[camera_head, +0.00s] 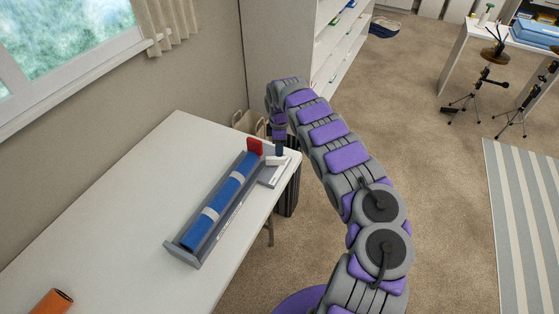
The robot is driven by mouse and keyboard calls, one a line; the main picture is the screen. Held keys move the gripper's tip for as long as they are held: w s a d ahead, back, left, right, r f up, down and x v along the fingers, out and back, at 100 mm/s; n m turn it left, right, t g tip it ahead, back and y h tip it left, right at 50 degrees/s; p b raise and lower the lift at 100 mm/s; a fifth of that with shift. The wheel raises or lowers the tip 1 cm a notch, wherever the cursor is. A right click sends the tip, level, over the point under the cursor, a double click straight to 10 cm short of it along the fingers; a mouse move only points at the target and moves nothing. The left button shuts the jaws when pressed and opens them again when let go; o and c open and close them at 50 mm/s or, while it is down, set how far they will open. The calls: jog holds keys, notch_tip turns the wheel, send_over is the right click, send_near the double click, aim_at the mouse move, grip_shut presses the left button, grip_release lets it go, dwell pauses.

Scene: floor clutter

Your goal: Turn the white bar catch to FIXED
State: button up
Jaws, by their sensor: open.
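A grey tray-like holder (185,251) lies diagonally on the white table, with a long blue roll (217,207) with pale bands in it. A red block (254,146) stands at its far end. Beside that end is a small grey plate (271,178) with a small white piece (277,161), likely the bar catch; any lettering is too small to read. My gripper (279,142) hangs down from the end of my purple and grey arm, just above the plate. It is open, but its fingers are tiny here, and I cannot tell whether they touch the white piece.
The white table (130,190) is mostly clear, with an orange tube (52,301) at its near left. Bags (240,121) stand behind its far end, near a white shelf (335,60). Tripods and a striped rug (525,200) are on the carpet at right.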

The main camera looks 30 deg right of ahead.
aim_at(275, 161)
notch_tip(275, 161, down, 7)
jog(key=shift+b, duration=0.75)
jog(key=shift+c, duration=0.2)
